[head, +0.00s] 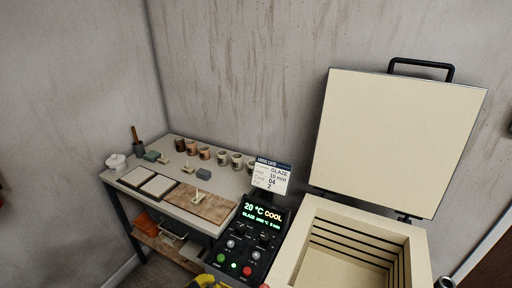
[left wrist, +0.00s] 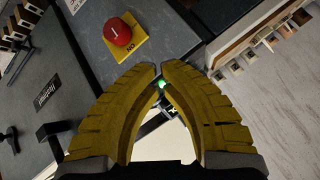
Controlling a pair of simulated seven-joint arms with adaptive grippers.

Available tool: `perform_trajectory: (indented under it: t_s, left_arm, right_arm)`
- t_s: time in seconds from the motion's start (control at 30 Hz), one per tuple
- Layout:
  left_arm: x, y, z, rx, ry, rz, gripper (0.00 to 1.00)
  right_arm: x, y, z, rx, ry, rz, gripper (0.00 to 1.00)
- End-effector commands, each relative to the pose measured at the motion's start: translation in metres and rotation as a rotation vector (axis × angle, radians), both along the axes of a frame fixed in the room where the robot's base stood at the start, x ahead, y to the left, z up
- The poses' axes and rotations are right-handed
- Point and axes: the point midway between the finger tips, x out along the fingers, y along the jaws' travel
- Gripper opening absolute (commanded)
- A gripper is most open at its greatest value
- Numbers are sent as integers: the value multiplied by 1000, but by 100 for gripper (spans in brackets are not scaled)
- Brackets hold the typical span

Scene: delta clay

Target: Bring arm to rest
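My left gripper (left wrist: 159,67) shows in the left wrist view with its two yellow fingers curving together. Their tips nearly meet, with only a thin gap, and I see nothing held between them. A small lit green spot (left wrist: 161,85) shows behind the fingers, clear of any grip. In the head view only a bit of yellow of my left gripper (head: 208,281) shows at the bottom edge, below the control panel (head: 250,244). My right gripper is in neither view.
An open kiln (head: 305,222) stands at right, its lid (head: 395,140) raised and its chamber empty where visible. The panel reads 20 °C COOL. A worktable (head: 228,182) with cups (head: 205,153) and boards stands left. A red button (left wrist: 118,33) on a yellow plate lies beyond my left fingers.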

Motion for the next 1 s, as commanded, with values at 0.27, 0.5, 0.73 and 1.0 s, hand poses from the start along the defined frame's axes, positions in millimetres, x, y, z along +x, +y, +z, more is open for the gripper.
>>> perform_trajectory:
  t_s: [0.27,0.5,0.73,1.0]
  left_arm:
    - [-72,93,-24,127,62,243,0]
    - [-115,141,-29,215,99,354,0]
    - [-151,177,-28,292,131,435,0]
    - [-145,169,-78,269,176,420,0]
  right_arm:
    - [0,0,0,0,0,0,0]
    - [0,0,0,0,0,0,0]
    - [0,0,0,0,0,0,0]
    - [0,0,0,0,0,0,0]
